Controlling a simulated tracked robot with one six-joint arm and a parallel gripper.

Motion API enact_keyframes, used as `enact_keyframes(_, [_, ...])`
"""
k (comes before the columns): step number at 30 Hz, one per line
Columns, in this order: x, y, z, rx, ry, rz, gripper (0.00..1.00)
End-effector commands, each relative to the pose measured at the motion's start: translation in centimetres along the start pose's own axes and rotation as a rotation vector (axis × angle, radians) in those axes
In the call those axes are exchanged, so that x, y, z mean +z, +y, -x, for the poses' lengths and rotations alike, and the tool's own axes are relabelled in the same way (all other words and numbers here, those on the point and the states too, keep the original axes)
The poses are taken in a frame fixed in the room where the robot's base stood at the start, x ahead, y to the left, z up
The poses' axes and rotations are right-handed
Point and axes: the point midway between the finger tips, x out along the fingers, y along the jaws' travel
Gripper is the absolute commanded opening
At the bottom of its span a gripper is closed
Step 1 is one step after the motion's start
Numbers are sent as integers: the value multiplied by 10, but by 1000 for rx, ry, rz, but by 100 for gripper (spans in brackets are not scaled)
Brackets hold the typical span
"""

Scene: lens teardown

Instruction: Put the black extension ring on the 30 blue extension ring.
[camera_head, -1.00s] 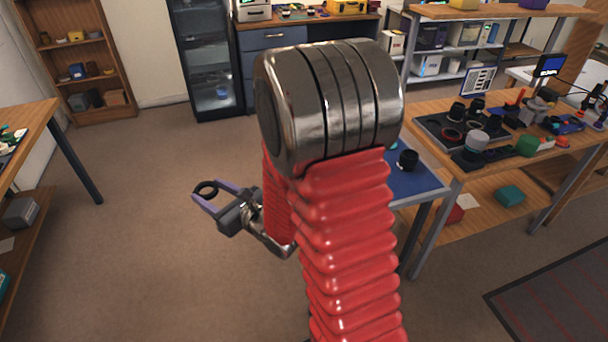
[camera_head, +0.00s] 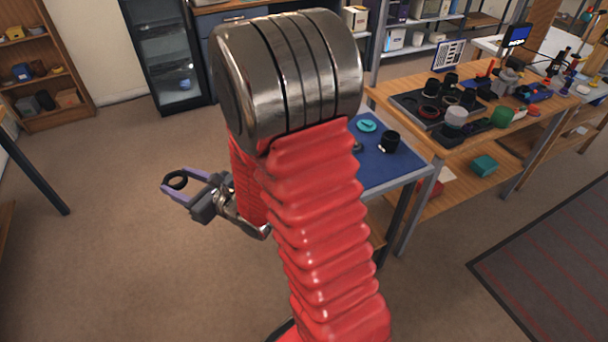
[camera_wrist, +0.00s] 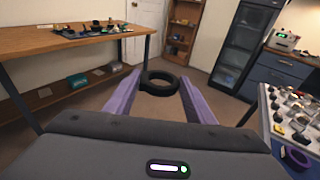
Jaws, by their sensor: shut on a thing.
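My gripper (camera_head: 177,184), with two purple fingers, is shut on a black extension ring (camera_head: 177,171). It holds the ring at its fingertips in the air over open floor, well left of the tables. In the wrist view the black ring (camera_wrist: 160,91) sits tilted between the fingertips, with its hole showing. I cannot pick out the 30 blue extension ring for sure in either view. My own red arm hides part of the blue-topped table.
The blue-topped table (camera_head: 376,172) carries a black cylinder (camera_head: 390,142) and a teal round piece (camera_head: 366,125). The wooden bench (camera_head: 440,150) beyond holds a dark tray of lens parts (camera_head: 425,110). The floor around my gripper is clear.

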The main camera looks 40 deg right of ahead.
Motion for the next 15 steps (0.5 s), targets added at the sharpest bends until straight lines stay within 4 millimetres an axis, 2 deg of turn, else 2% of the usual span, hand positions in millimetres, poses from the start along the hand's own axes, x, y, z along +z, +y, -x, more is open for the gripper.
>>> enact_keyframes(5, [1, -15, 5, -14, -4, -2, 26])
enact_keyframes(8, [1, -33, 12, -29, -7, -4, 26])
enact_keyframes(15, [2, -90, 39, -80, -18, -10, 26])
